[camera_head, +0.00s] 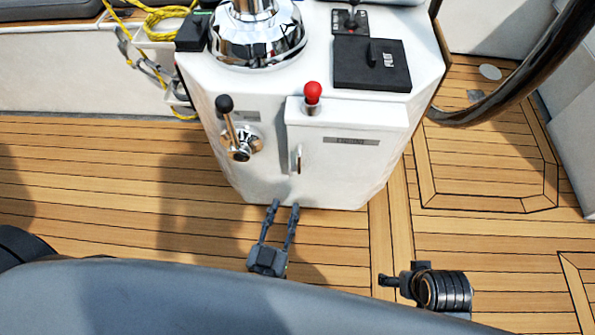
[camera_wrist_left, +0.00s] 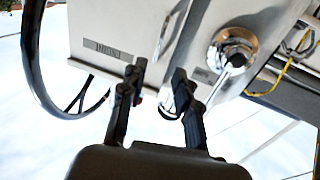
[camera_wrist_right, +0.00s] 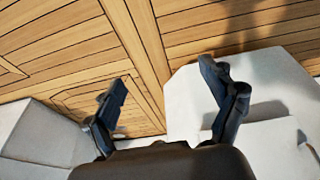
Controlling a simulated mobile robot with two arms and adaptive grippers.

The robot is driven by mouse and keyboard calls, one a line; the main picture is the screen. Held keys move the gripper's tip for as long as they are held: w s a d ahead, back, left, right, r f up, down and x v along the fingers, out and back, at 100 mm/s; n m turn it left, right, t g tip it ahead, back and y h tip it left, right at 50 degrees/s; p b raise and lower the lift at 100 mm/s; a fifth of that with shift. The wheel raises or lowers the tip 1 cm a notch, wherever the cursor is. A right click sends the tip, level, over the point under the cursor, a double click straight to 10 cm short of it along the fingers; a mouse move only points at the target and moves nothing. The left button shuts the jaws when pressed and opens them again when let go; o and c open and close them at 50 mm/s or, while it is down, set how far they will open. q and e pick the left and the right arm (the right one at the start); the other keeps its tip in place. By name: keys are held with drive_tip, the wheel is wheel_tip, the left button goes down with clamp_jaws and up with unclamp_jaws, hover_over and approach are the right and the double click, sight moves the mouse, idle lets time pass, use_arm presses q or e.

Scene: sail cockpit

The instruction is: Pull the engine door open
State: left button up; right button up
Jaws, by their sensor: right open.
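The engine door (camera_head: 350,172) is a white panel with a dark label on the front of the white console, and it looks closed. Its small metal handle (camera_head: 297,159) is at the door's left edge. My left gripper (camera_head: 286,205) is below the handle, fingers apart and pointing toward the console. In the left wrist view the door (camera_wrist_left: 110,25) appears upside down beyond the parted fingers (camera_wrist_left: 159,72); a curved metal piece shows by the right finger, but contact cannot be told. My right gripper (camera_head: 400,274) is open and empty, away from the door; its fingers (camera_wrist_right: 162,78) are wide apart.
A black-knobbed lever (camera_head: 229,120) on a chrome mount is left of the door. A red-knobbed lever (camera_head: 313,95) stands at the door's top. The dark steering wheel rim (camera_head: 520,85) is at the right. The wooden deck (camera_head: 120,180) is clear.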

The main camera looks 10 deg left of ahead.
sight(299, 166)
use_arm(q)
drive_tip(key=w, duration=0.4)
drive_tip(key=w+b, duration=0.1)
drive_tip(key=w, duration=0.7)
drive_tip(key=shift+d, duration=0.3)
use_arm(e)
drive_tip(key=v, duration=0.5)
drive_tip(key=shift+w+r, duration=0.2)
drive_tip(key=shift+r, duration=0.1)
use_arm(q)
drive_tip(key=shift+s, duration=0.1)
clamp_jaws()
